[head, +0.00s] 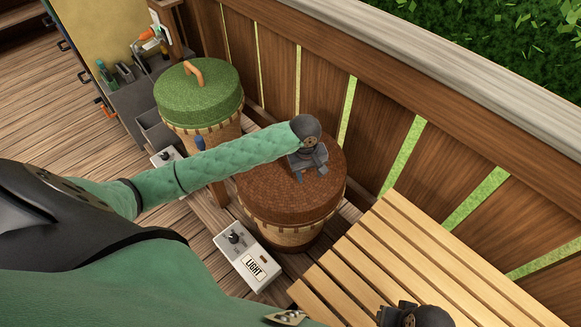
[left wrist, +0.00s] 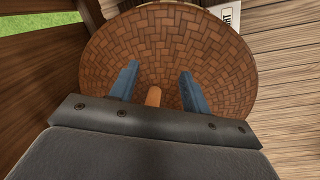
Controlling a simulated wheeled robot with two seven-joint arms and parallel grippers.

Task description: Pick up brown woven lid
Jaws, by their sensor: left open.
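The brown woven lid (head: 262,192) sits on a round basket (head: 285,236) by the fence in the head view. Its brick-like weave fills much of the left wrist view (left wrist: 225,60). My left gripper (head: 310,171) is over the lid, pointing down at it. In the left wrist view, its two blue-grey fingers (left wrist: 158,90) are apart, with the lid's orange-brown handle (left wrist: 153,97) showing between them; I see a gap on each side. The gripper hides the handle in the head view. A dark part of my right arm's end (head: 415,315) shows at the bottom edge; its fingers are not clear.
A green-lidded basket (head: 200,92) with an orange handle stands behind, to the left. A white box labelled LIGHT (head: 250,262) is in front. A slatted wooden bench (head: 430,255) is at right, and the wooden fence (head: 375,125) runs close behind.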

